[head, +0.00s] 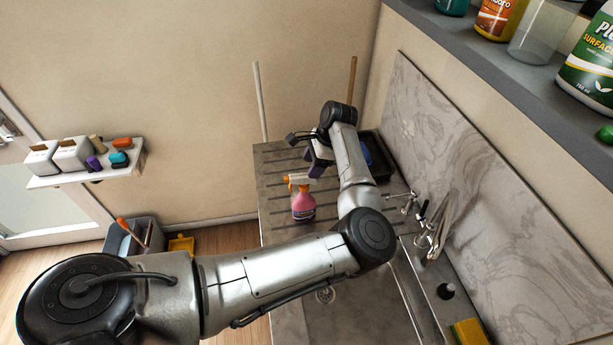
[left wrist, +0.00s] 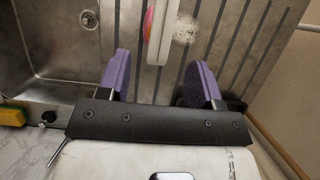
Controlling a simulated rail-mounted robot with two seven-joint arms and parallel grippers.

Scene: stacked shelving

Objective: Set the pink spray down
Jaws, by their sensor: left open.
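The pink spray (head: 304,206), with a white and orange head, stands upright on the ribbed draining board (head: 276,222) in the head view. My left gripper (head: 312,165) is just beyond it, its purple fingers partly hidden by my arm. In the left wrist view my left gripper (left wrist: 160,80) is open, its purple fingers wide apart with nothing gripped. The pink spray (left wrist: 149,24) shows there at the top edge, ahead of the gap between the fingers and mostly cut off. My right gripper is not in view.
The sink basin (left wrist: 50,35) lies beside the draining board. A dark tray (head: 383,178) is at the board's far end, partly behind my arm. A tap (head: 402,199) stands by the wall. A yellow sponge (head: 468,332) is at the near right, below a shelf (head: 480,62) of bottles.

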